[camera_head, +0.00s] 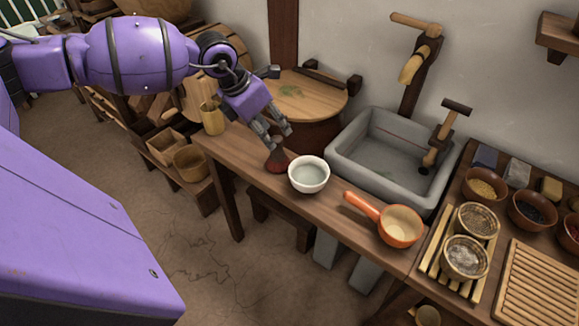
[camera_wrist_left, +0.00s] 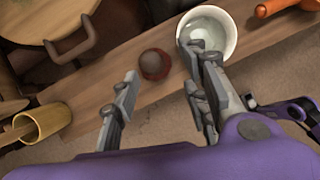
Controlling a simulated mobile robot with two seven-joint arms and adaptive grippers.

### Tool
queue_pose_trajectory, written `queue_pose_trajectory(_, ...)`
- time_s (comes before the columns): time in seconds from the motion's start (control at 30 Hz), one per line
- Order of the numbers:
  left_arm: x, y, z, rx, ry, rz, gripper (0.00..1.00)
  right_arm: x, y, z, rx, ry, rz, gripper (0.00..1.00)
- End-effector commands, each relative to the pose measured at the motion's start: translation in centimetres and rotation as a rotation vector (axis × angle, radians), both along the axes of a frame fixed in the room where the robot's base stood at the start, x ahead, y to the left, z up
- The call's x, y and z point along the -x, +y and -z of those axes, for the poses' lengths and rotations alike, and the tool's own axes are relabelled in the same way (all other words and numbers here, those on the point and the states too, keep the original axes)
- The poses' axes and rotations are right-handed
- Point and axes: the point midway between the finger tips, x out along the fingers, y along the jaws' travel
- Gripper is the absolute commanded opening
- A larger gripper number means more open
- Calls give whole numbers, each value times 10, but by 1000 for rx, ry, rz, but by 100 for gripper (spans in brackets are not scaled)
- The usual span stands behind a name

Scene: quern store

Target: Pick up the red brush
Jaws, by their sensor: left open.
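The red brush (camera_head: 278,160) stands on the narrow wooden bench, with a dark red flared lower part and a darker narrow top. In the left wrist view the brush (camera_wrist_left: 154,66) shows from above as a reddish round with a brown top. My left gripper (camera_head: 280,138) is open just above the brush, its fingers pointing down. In the wrist view its two fingers (camera_wrist_left: 163,72) are spread, with the brush between them in the picture. I cannot tell whether they touch it. My right gripper is not in view.
A white bowl (camera_head: 309,175) stands close to the right of the brush. An orange ladle (camera_head: 400,226) lies further right on the bench (camera_head: 340,215). A wooden cup (camera_head: 212,118) is at the left end. A grey stone sink (camera_head: 345,165) is behind.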

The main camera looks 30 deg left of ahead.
Motion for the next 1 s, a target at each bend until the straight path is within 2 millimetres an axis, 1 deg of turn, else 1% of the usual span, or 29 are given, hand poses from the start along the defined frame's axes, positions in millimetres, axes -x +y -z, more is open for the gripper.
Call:
queue_pose_trajectory(0.03,-1,9,-2,-38,1,-1,41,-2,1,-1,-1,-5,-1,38)
queue_pose_trajectory(0.13,-3,15,3,-63,5,-1,41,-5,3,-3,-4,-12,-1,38)
queue_pose_trajectory(0.37,-13,10,27,-59,5,-2,41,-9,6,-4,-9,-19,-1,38)
queue_pose_trajectory(0.63,-26,5,62,-59,4,-3,41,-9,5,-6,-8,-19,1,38)
queue_pose_trajectory(0.73,-28,4,67,-59,3,-2,41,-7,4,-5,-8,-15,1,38)
queue_pose_trajectory(0.93,-28,5,68,-59,4,-2,41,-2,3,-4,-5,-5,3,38)
queue_pose_trajectory(0.97,-28,5,68,-59,4,-2,39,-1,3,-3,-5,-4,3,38)
queue_pose_trajectory(1.0,-28,5,68,-59,4,-2,33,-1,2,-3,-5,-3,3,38)
